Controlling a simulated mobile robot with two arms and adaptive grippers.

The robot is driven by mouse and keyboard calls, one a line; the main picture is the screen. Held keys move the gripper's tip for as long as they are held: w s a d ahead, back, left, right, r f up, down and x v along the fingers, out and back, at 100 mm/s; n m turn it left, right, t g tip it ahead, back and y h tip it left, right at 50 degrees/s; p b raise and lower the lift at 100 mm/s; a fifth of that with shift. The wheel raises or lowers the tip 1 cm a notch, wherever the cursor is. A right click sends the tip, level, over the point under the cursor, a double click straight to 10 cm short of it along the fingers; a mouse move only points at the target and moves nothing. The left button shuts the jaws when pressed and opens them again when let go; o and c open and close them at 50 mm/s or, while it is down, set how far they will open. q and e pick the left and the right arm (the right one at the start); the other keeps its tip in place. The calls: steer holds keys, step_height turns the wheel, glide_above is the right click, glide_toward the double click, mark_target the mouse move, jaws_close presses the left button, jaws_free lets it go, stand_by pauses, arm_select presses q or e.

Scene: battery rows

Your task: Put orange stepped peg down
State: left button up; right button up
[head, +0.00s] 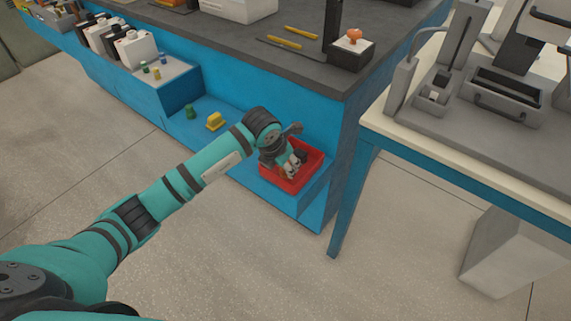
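My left arm comes in from the lower left, and my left gripper (296,165) is at the red bin (316,170) on the low blue ledge, inside or just above its opening. Its fingers are small and dark here, so I cannot tell whether they are open or shut, or whether they hold anything. No orange peg shows at the fingers. My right gripper is out of view.
Yellow (214,121) and green (190,111) pieces lie on the ledge (225,137) left of the bin. Yellow-handled tools (293,44) lie on the dark benchtop (240,35). A pale table (480,165) with grey equipment stands right. The floor in front is clear.

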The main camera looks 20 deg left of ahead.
arm_select(q)
steer(key=shift+f, duration=0.1)
steer(key=o, duration=1.1)
steer(key=shift+c, duration=0.2)
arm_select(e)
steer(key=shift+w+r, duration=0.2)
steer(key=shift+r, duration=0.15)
arm_select(q)
steer(key=shift+s+a+r, duration=0.1)
steer(key=shift+s+r, duration=0.05)
steer(key=shift+r, duration=0.55)
steer(key=p+v, duration=0.1)
steer(key=v, duration=1)
steer(key=shift+p, duration=0.3)
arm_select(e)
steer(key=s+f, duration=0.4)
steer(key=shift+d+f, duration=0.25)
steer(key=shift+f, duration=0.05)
arm_select(q)
steer(key=shift+f, duration=0.1)
